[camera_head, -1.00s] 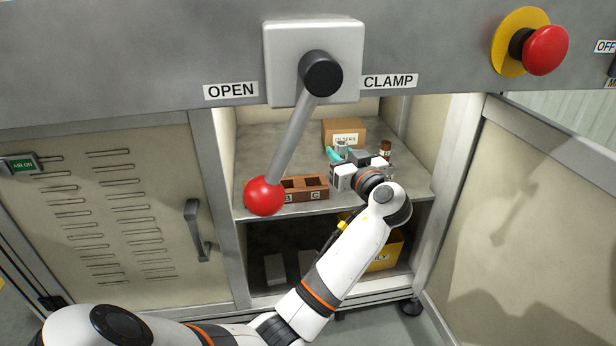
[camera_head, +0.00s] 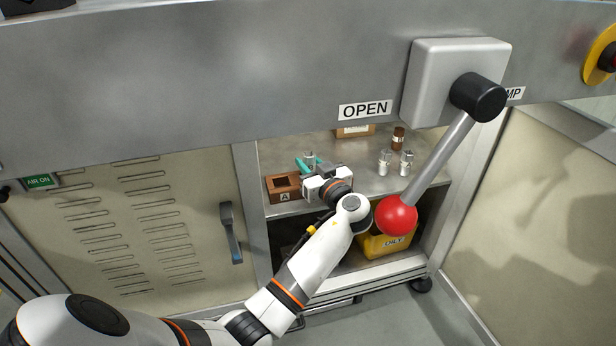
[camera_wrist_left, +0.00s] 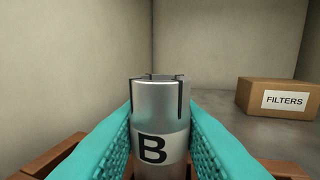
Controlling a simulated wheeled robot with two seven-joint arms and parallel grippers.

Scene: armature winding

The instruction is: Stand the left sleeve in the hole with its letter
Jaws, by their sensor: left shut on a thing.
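My left gripper (camera_head: 309,168) is shut on a metal sleeve (camera_head: 308,156) over the wooden block (camera_head: 270,186) on the upper shelf. In the left wrist view the sleeve (camera_wrist_left: 158,100) stands upright between the teal fingers, with a slotted top and a white band lettered B. Wood of the block (camera_wrist_left: 52,158) shows low on both sides behind it. In the head view the block shows the letter A and an open hole at its left; my gripper hides the rest. The sleeve's lower end is hidden, so I cannot tell whether it is in a hole. My right gripper is out of view.
Two more sleeves (camera_head: 384,162) (camera_head: 405,162) stand to the right on the shelf (camera_head: 355,190), near a brown bottle (camera_head: 398,137). A FILTERS box (camera_wrist_left: 279,98) stands behind. The red-knobbed clamp lever (camera_head: 397,214) hangs in front at right. A yellow bin (camera_head: 372,246) is below.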

